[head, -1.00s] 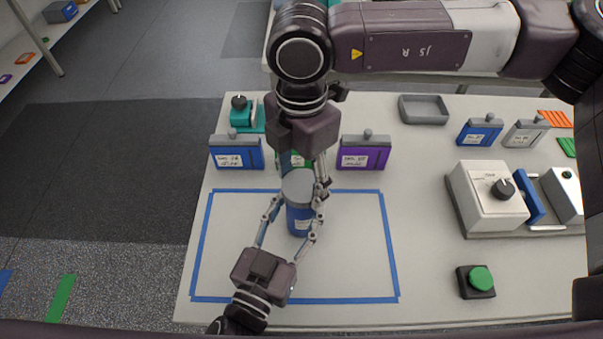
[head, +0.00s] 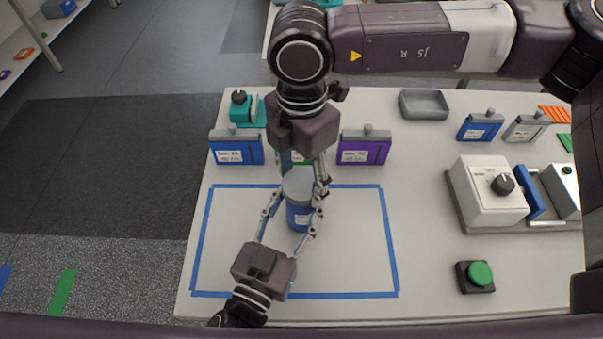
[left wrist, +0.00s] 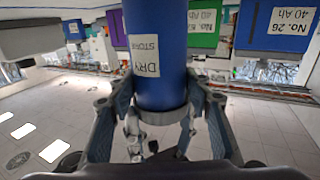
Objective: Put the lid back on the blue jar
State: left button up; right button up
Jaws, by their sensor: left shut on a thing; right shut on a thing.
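The blue jar (head: 299,217) appears upright inside the blue tape rectangle on the table. Its label reads "DRY STORE" in the left wrist view (left wrist: 160,90), where it looks upside down. The round grey lid (head: 297,187) is at the jar's top, and I see no clear gap between them. My left gripper (head: 289,216) comes from the front left, its fingers on both sides of the jar, shut on it. My right gripper (head: 307,188) reaches down from behind and is shut on the lid. One of its fingers shows at the lid's right; the other is mostly hidden.
Behind the jar stand a blue cell (head: 236,150), a purple cell (head: 364,150) and a green cell partly hidden by my right arm. A grey tray (head: 424,106), a white device with a knob (head: 487,192) and a green button (head: 480,274) are at right. The taped area (head: 350,260) is otherwise clear.

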jog(key=shift+f, duration=0.1)
jog(key=m, duration=0.6)
jog(key=shift+m, duration=0.3)
jog(key=o, duration=0.9)
jog(key=shift+r, duration=2.3)
jog(key=shift+c, duration=0.2)
